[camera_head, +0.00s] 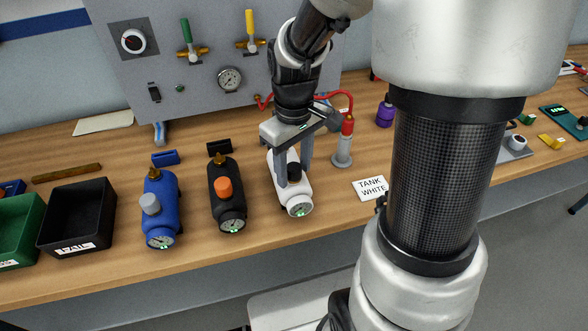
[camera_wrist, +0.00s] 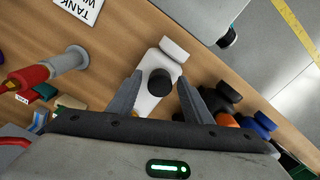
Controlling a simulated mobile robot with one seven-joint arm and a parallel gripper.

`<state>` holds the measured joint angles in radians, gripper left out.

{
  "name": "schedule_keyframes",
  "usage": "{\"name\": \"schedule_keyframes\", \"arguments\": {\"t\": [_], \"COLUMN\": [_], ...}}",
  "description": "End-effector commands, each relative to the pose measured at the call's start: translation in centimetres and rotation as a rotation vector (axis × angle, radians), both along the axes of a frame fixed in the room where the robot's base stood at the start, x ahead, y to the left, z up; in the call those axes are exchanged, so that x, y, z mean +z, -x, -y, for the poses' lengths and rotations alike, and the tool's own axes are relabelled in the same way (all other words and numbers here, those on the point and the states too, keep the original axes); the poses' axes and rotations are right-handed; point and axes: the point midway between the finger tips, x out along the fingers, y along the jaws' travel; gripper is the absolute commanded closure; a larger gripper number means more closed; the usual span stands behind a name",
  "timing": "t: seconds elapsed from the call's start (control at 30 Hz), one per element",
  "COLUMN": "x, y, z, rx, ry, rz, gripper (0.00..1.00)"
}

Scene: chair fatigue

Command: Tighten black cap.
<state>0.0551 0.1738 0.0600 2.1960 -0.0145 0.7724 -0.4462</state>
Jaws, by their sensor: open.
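The black cap (camera_head: 294,171) sits on top of the white tank (camera_head: 297,198), which lies on the wooden bench with its gauge toward the front edge. My gripper (camera_head: 294,174) points down over the white tank. Its fingers are apart, one on each side of the black cap. In the wrist view the round black cap (camera_wrist: 160,82) lies between and just beyond the fingertips of my gripper (camera_wrist: 160,88), with a gap on both sides. The white tank (camera_wrist: 166,58) shows beneath it. Nothing is held.
A black tank with an orange cap (camera_head: 226,195) and a blue tank with a grey cap (camera_head: 159,210) stand left of the white tank. A red-and-grey cylinder (camera_head: 344,140) and a "TANK WHITE" card (camera_head: 371,188) are to the right. Black (camera_head: 80,222) and green bins (camera_head: 18,230) stand far left.

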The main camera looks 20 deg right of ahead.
Motion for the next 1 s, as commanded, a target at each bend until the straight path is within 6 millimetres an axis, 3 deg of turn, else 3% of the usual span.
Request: {"name": "schedule_keyframes", "arguments": {"t": [0.37, 0.63, 0.87, 1.0], "x": [0.03, 0.07, -0.03, -0.02], "y": [0.02, 0.01, 0.0, 0.0], "z": [0.04, 0.07, 0.03, 0.03], "rx": [0.09, 0.395, 0.419, 0.418], "ry": [0.0, 0.0, 0.001, 0.001], "rz": [-0.001, -0.001, 0.001, 0.001], "gripper": [0.55, 0.55, 0.55, 0.78]}}
